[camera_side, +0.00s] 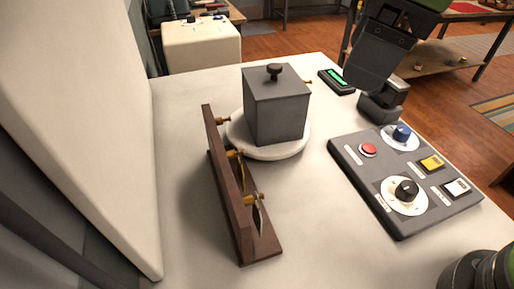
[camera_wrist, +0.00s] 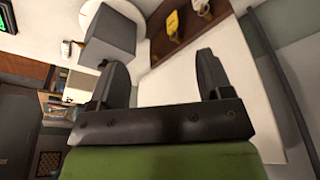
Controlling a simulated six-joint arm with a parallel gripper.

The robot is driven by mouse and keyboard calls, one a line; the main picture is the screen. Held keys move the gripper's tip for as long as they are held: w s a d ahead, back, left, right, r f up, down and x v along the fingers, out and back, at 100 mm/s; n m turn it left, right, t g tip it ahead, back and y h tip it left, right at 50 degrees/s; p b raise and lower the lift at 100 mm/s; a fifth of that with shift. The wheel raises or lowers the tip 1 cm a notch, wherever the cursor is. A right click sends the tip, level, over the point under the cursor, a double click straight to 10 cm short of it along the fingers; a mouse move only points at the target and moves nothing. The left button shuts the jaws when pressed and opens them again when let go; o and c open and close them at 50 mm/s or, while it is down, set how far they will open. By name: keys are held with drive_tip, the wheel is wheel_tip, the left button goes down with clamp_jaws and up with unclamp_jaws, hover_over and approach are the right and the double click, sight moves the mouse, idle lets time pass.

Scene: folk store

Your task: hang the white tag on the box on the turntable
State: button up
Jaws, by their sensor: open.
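The grey box (camera_side: 276,108) with a dark knob on its lid stands on the round white turntable (camera_side: 236,132). A small brass peg (camera_side: 308,81) sticks out of its right side. A dark wooden rack (camera_side: 230,205) with brass pegs stands left of the turntable. A thin pale tag (camera_side: 258,218), seen nearly edge-on, hangs on its nearest peg; I cannot be sure it is the white one. A yellow tag (camera_wrist: 172,22) shows in the wrist view. My gripper (camera_side: 382,108) is right of the box, apart from it; its fingers (camera_wrist: 158,82) are open and empty.
A control panel (camera_side: 400,225) with a red button, knobs and yellow and white buttons lies at the right, close to my gripper. A small green-lit display (camera_side: 337,81) lies behind the box. The table between rack and panel is clear.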

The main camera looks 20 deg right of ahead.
drive_tip(key=a+f+n+g+h, duration=0.1)
drive_tip(key=a+f+n, duration=0.35)
drive_tip(key=a, duration=0.25)
drive_tip(key=n+h, duration=0.1)
drive_tip(key=n, duration=0.3)
hover_over(257, 195)
drive_tip(key=shift+m+g, duration=0.25)
drive_tip(key=shift+g, duration=0.15)
wheel_tip(257, 195, down, 6)
drive_tip(key=shift+f, duration=0.1)
wheel_tip(257, 195, down, 10)
drive_tip(key=shift+r, duration=0.1)
drive_tip(key=c, duration=1)
